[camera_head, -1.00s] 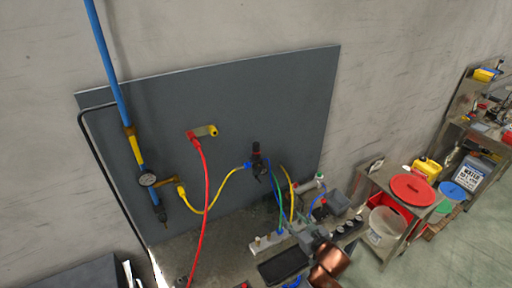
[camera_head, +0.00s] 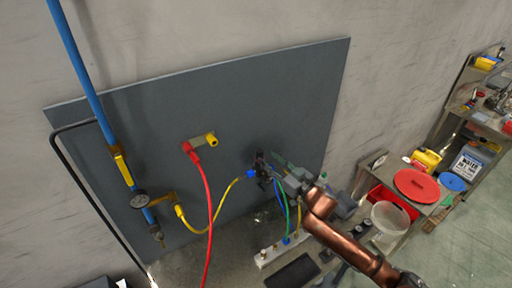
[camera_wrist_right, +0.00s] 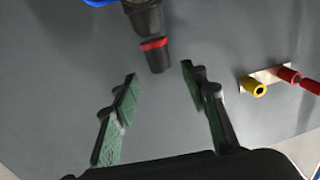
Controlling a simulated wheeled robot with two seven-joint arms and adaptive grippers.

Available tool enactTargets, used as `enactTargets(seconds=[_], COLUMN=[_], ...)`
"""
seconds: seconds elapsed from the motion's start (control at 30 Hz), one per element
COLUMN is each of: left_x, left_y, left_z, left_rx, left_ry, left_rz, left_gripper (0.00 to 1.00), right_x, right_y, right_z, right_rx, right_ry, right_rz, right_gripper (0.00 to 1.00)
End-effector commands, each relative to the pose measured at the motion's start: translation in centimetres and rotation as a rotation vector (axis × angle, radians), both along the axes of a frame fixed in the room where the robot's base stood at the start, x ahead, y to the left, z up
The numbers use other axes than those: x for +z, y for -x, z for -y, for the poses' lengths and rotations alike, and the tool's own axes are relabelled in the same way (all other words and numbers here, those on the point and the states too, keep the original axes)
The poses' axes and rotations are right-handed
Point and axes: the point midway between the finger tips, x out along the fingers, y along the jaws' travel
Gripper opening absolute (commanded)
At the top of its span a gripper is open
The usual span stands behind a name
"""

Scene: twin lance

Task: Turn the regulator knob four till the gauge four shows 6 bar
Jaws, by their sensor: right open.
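The regulator (camera_head: 260,168) is a dark unit on the grey panel, with a blue hose fitting at its left. In the right wrist view its black knob (camera_wrist_right: 158,60) has a red ring and points toward my jaws. My right gripper (camera_head: 280,170) is beside the regulator in the head view, partly covering it. In the wrist view the right gripper (camera_wrist_right: 160,80) has its green-padded fingers spread, with the knob's end near the gap between the tips, and nothing is gripped. A round gauge (camera_head: 139,200) sits on the blue pipe; its reading and number are too small to read. My left gripper is out of view.
A red hose (camera_head: 208,220) and a yellow hose (camera_head: 215,205) hang before the panel. A red and yellow fitting (camera_wrist_right: 270,80) shows at the right in the wrist view. A white manifold strip (camera_head: 280,250) and dark tray (camera_head: 293,271) lie below. A bench with a red lid (camera_head: 416,185) stands right.

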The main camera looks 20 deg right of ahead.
Motion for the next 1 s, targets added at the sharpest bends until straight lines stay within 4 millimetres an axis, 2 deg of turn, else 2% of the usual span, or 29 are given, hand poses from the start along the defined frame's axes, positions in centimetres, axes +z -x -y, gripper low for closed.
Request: enactTargets(seconds=[0.2,0.33,0.47,0.7,0.83,1.0], left_x=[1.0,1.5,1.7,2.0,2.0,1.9], left_y=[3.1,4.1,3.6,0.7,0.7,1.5], left_z=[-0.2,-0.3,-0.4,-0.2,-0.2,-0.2], left_rx=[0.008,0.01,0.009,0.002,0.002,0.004], left_ry=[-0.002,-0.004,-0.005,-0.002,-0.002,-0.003], left_rz=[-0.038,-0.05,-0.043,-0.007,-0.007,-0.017], left_gripper=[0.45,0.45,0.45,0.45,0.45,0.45], right_x=[0.3,0.3,0.2,0.0,0.0,0.0], right_y=[-3.3,-5.0,-6.2,-6.7,-6.7,-6.7], right_z=[-0.7,-1.1,-1.5,-1.8,-1.8,-1.8], right_rx=[-0.003,-0.004,-0.001,0.0,0.0,0.0], right_ry=[-0.002,0.0,0.0,0.0,0.0,0.0], right_rz=[0.0,0.001,0.001,-0.001,-0.001,-0.001], right_gripper=[0.41,0.41,0.41,0.41,0.39,0.28])
